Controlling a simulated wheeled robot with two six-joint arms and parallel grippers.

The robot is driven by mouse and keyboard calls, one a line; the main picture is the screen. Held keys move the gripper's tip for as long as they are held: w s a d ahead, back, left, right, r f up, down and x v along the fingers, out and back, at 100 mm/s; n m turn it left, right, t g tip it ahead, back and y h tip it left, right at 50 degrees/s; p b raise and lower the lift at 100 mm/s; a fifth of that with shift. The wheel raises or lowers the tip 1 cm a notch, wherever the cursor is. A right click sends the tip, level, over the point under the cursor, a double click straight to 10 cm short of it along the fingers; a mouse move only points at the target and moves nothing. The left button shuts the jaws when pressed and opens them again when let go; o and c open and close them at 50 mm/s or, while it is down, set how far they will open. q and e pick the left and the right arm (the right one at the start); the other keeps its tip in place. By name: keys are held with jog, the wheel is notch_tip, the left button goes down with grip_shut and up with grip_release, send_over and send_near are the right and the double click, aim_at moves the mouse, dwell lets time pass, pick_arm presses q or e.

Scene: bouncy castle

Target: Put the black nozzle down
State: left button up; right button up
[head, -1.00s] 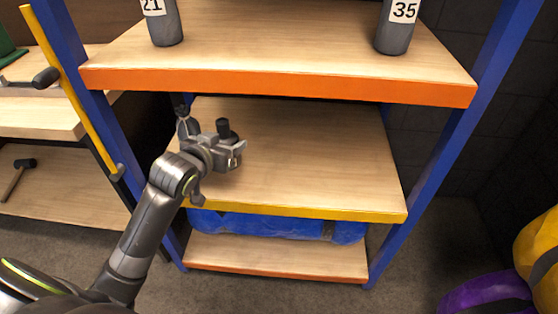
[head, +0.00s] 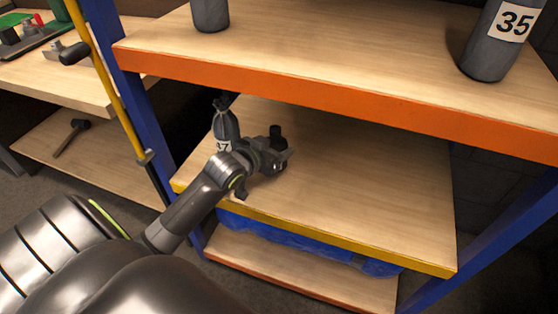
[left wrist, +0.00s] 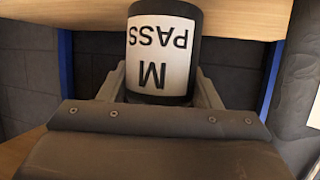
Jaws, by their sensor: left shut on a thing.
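The black nozzle (head: 276,135) is a short dark cylinder standing upright between the fingers of my left gripper (head: 277,156). In the left wrist view the nozzle (left wrist: 163,55) carries a white label reading "M PASS", upside down, and both fingers of the gripper (left wrist: 163,90) flank it. The gripper is over the middle shelf (head: 370,185), which has a yellow front edge. I cannot tell whether the nozzle's base touches the shelf. My right gripper is not in view.
A grey bottle-like bag (head: 225,124) marked 37 stands just behind my left wrist. A blue post (head: 130,110) stands left. The middle shelf's right part is clear.

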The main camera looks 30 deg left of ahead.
pick_arm(q)
notch_tip(320, 180, down, 3)
jog(key=shift+f+b, duration=0.15)
jog(key=shift+b, duration=0.5)
jog(key=shift+f, duration=0.25)
jog(key=shift+r, duration=0.1)
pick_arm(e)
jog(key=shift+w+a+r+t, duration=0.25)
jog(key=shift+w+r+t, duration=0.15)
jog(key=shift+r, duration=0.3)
pick_arm(q)
jog(key=o, duration=1.1)
